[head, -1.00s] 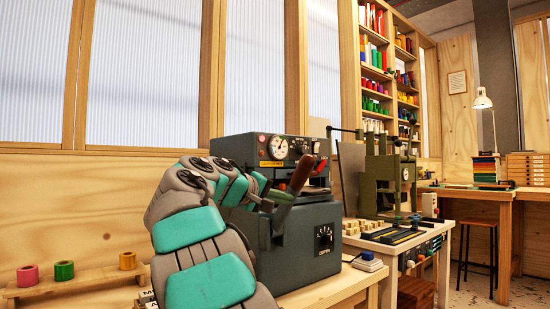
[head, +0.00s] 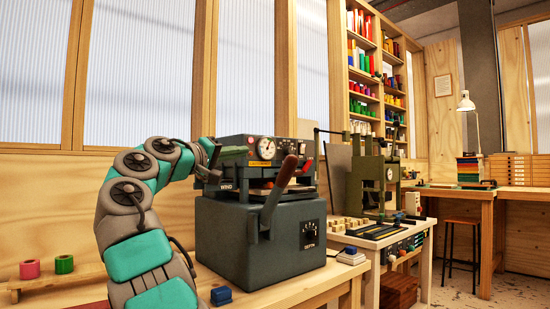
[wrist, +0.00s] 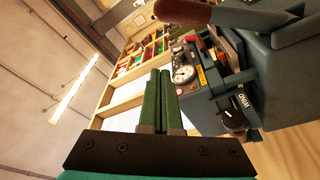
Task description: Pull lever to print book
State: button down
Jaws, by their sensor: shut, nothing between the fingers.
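The dark grey press (head: 262,232) stands on a wooden bench in the head view. Its lever (head: 280,185) has a brown wooden grip and rises from the front, tilted to the upper right. In the wrist view the brown lever grip (wrist: 183,12) is at the top, beyond and apart from the fingertips. My gripper (wrist: 159,74) has its two green fingers together, with nothing between them.
A dial gauge (head: 265,147) and a red-handled part are at the press's top. A blue block (head: 221,296) lies on the bench by the press. Red and green rolls (head: 64,264) stand on a left rack. A second, olive machine (head: 372,180) stands to the right.

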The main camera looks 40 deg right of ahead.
jog(key=d+p, duration=0.1)
jog(key=d, duration=1)
jog(key=shift+d+f, duration=0.3)
jog(key=shift+f, duration=0.1)
dwell(0.3)
jog(key=shift+s+f, duration=0.1)
dwell(0.3)
